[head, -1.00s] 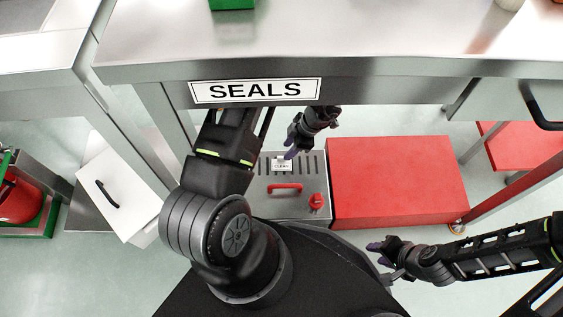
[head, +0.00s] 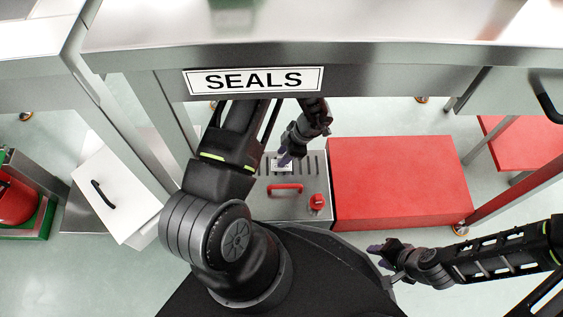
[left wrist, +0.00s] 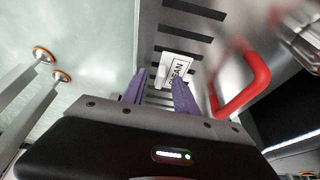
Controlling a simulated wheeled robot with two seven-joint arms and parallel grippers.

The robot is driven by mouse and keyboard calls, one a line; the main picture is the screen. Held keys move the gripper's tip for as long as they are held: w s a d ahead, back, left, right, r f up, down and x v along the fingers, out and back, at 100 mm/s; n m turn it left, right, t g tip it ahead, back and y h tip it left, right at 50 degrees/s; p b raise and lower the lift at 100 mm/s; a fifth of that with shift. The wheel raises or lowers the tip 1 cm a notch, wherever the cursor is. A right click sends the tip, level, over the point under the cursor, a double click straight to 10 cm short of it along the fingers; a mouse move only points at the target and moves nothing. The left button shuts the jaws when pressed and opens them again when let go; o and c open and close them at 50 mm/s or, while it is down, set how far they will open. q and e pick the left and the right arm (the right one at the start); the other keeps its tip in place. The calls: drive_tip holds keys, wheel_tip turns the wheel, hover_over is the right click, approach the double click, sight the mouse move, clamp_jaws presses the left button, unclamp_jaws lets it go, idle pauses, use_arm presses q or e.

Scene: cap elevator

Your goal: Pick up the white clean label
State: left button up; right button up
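The white clean label (left wrist: 180,68) lies on the slotted steel top of a low box. In the left wrist view its lettering is only partly readable. In the head view the label (head: 276,166) is partly covered by my left gripper. My left gripper (left wrist: 158,78) is open, with its two purple fingers apart and the label just beyond the fingertips. It also shows in the head view (head: 285,158), above the label. My right gripper (head: 378,256) is empty at the right, with its fingers apart, far from the label.
The steel box (head: 300,208) carries a red handle (head: 286,188) and a red knob (head: 317,202) near the label. A red block (head: 398,182) stands directly to its right. The bench edge with the SEALS sign (head: 253,80) overhangs my left arm.

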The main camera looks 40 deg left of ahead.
use_arm(q)
drive_tip(key=shift+c, duration=0.4)
clamp_jaws()
drive_tip(key=shift+r, duration=0.15)
drive_tip(key=shift+r+p, duration=0.45)
drive_tip(key=shift+r, duration=0.15)
wheel_tip(320, 180, up, 2)
drive_tip(key=shift+r+p, duration=0.1)
drive_tip(key=shift+p, duration=0.55)
drive_tip(key=w+d, duration=0.3)
drive_tip(key=d, duration=0.2)
drive_tip(key=w+d, duration=0.4)
drive_tip(key=w+d+p, duration=0.1)
drive_tip(key=w+d, duration=0.2)
drive_tip(key=d, duration=0.2)
drive_tip(key=shift+w+d, duration=0.25)
drive_tip(key=shift+d, duration=0.05)
